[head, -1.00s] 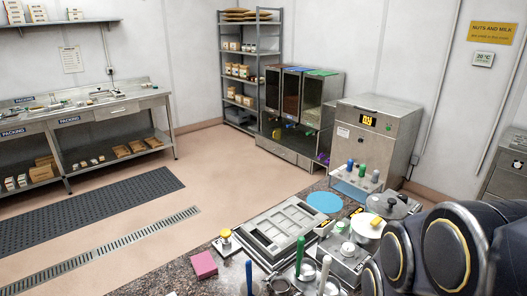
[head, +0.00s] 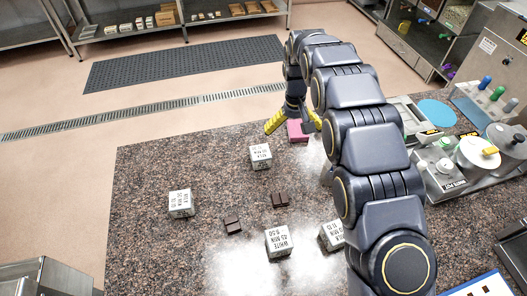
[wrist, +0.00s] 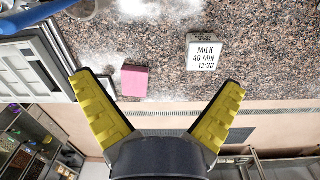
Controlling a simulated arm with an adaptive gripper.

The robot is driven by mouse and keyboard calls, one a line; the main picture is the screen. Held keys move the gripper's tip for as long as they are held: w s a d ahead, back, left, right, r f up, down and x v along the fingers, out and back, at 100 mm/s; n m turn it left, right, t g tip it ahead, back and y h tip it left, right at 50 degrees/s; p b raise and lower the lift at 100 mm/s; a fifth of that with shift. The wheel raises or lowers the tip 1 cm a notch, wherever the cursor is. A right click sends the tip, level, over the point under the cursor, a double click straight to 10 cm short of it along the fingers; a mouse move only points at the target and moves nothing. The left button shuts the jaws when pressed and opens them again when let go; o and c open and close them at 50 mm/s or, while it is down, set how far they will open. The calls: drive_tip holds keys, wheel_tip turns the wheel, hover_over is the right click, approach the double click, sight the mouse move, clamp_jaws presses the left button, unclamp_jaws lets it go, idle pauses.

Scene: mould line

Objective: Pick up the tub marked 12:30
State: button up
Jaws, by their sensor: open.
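The tub marked 12:30 (wrist: 205,52) is a small pale block-shaped tub reading MILK 40 MIN 12:30. My gripper (head: 292,124) has yellow fingers spread wide and is empty. It is beside the tub, above and to its right in the head view, near a pink block. In the wrist view my gripper (wrist: 158,85) has nothing between its fingers.
Other similar tubs stand at the left (head: 181,203), at the front (head: 279,241) and partly behind my arm (head: 331,236). Two dark brown pieces (head: 280,199) (head: 232,224) lie between them. The pink block (wrist: 135,80) lies close to my left finger in the wrist view.

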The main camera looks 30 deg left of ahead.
drive_tip(key=n, duration=0.2)
hover_over(260, 152)
drive_tip(key=shift+y, duration=0.3)
drive_tip(key=f, duration=0.7)
drive_tip(key=shift+d, duration=0.25)
drive_tip(key=shift+a+f, duration=0.2)
drive_tip(key=shift+f, duration=0.15)
wheel_tip(260, 152, down, 8)
drive_tip(key=shift+r, duration=0.25)
drive_tip(key=c, duration=1.2)
